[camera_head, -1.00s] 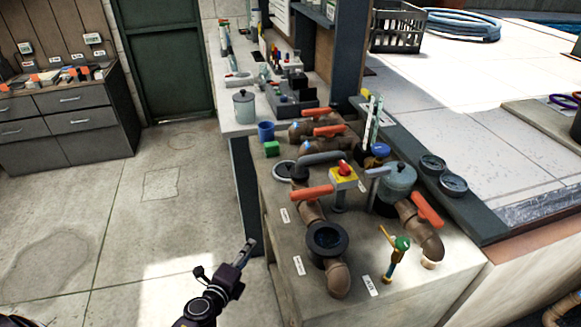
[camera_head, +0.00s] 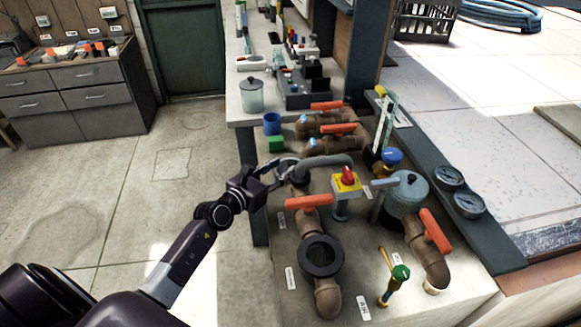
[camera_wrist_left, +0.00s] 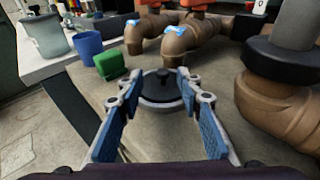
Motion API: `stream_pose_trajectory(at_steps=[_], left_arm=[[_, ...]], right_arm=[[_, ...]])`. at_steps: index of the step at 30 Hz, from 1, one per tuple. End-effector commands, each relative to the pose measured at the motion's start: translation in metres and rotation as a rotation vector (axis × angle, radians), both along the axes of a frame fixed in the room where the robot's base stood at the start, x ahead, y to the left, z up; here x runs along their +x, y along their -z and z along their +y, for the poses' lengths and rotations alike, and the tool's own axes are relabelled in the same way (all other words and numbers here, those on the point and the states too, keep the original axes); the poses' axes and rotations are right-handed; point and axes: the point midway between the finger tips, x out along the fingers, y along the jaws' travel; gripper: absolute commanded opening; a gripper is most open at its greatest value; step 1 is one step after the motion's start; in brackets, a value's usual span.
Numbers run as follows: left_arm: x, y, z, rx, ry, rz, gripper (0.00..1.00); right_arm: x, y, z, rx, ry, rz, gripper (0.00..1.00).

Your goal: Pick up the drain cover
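The drain cover is a round grey disc with a black centre and knob, lying on the bench top; it shows in the left wrist view (camera_wrist_left: 160,97), straight ahead of my gripper. My left gripper (camera_wrist_left: 163,92) is open, with its two blue-padded fingers on either side of the near part of the cover; I cannot tell if they touch it. In the head view the left gripper (camera_head: 281,166) reaches over the bench's left edge, and its fingers hide most of the cover. My right gripper is not in view.
A green block (camera_wrist_left: 109,65) and a blue cup (camera_wrist_left: 88,46) stand left of the cover. Brown pipes with orange handles (camera_head: 309,202) lie close behind and to the right. A red-button box (camera_head: 346,181) stands further right.

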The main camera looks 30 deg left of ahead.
Motion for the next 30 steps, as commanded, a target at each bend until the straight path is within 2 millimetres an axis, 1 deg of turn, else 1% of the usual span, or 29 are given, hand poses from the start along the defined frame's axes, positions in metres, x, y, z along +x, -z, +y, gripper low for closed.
stream_pose_trajectory(at_steps=[1,3,5,8,12,13,15,17,20,26,27,30], left_arm=[[0.008,-0.003,-0.002,0.0,0.0,-0.003,0.33],[0.019,-0.001,-0.005,-0.002,0.001,-0.003,0.33],[0.027,0.002,-0.006,-0.001,0.0,-0.002,0.33],[0.037,0.005,-0.007,-0.001,-0.001,-0.002,0.33],[0.042,0.006,-0.008,-0.001,0.0,-0.002,0.33],[0.042,0.006,-0.009,-0.001,0.0,-0.001,0.33],[0.042,0.006,-0.009,-0.002,0.0,-0.001,0.33],[0.042,0.006,-0.009,-0.002,0.0,-0.002,0.33],[0.042,0.006,-0.009,-0.002,0.0,-0.002,0.24],[0.041,0.006,-0.009,-0.002,0.0,-0.002,0.02],[0.041,0.006,-0.009,-0.002,0.0,-0.002,0.0],[0.041,0.006,-0.009,-0.002,0.0,-0.002,0.0]], right_arm=[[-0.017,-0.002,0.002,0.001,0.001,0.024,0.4],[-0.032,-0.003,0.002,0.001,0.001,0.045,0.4],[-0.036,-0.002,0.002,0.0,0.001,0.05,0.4],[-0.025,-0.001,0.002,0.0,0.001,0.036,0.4],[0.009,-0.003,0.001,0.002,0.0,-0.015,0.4],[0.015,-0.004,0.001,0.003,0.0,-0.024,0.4],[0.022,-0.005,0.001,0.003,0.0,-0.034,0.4],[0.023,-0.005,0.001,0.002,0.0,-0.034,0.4],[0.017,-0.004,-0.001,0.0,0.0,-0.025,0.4],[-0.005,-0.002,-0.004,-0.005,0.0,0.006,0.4],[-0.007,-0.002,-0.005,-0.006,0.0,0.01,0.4],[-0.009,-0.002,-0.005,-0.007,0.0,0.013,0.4]])
